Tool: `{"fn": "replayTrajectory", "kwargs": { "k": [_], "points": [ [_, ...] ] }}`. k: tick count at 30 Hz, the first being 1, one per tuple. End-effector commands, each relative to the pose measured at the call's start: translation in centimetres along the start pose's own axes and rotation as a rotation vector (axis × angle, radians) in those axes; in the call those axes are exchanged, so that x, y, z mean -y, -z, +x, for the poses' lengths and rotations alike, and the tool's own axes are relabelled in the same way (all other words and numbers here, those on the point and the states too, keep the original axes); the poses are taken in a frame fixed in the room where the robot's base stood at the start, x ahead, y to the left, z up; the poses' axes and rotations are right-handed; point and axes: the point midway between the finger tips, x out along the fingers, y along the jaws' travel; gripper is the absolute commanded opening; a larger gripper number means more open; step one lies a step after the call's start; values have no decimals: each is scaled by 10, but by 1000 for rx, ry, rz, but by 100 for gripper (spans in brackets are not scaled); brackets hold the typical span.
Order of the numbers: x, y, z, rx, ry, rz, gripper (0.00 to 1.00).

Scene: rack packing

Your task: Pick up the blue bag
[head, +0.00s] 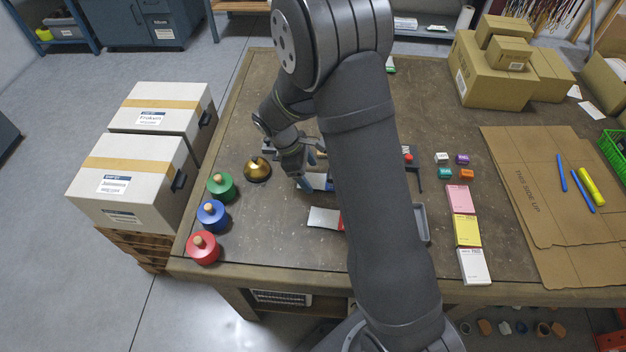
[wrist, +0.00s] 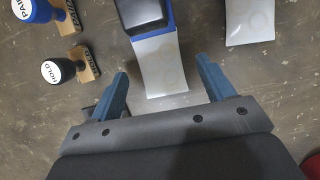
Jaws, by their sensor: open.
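The blue bag (wrist: 163,68) is a flat pouch, pale silver over most of its length with a blue band near its far end. It lies on the table between and just beyond my gripper's fingers in the wrist view. A dark block-like object (wrist: 145,12) covers its far end; I cannot tell whether it rests on the bag. In the head view the bag (head: 320,182) shows only partly beside my arm. My gripper (wrist: 162,68) is open and empty, with one blue finger on each side of the bag's line; it also shows in the head view (head: 306,172).
Another pale pouch (wrist: 250,20) lies to the right in the wrist view. A blue PAID stamp (wrist: 38,9) and a black HOLD stamp (wrist: 57,70) stand at the left. In the head view, green (head: 221,186), blue (head: 212,214) and red (head: 203,248) knobbed pots line the table's left edge.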

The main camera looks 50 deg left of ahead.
Motion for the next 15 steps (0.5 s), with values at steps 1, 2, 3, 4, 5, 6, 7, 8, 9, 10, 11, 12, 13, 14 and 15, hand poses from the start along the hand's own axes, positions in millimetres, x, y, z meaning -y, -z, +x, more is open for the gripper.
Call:
{"fn": "replayTrajectory", "kwargs": {
  "k": [1,2,3,4,5,6,7,8,9,10,11,12,13,14,15],
  "points": [
    [0,0,8,2,2,0,75],
    [0,0,11,1,0,0,75],
    [0,0,14,1,0,0,75],
    [0,0,16,1,0,0,75],
    [0,0,17,1,0,0,75],
    [0,0,18,0,-1,0,75],
    [0,0,18,0,-1,0,75],
    [0,0,18,0,-1,0,75],
    [0,0,18,0,-1,0,75],
    [0,0,18,0,-1,0,75],
    [0,0,18,0,-1,0,75],
    [0,0,18,0,-1,0,73],
    [0,0,18,0,-1,0,67],
    [0,0,18,0,-1,0,61],
    [0,0,18,0,-1,0,53]
  ]
}}
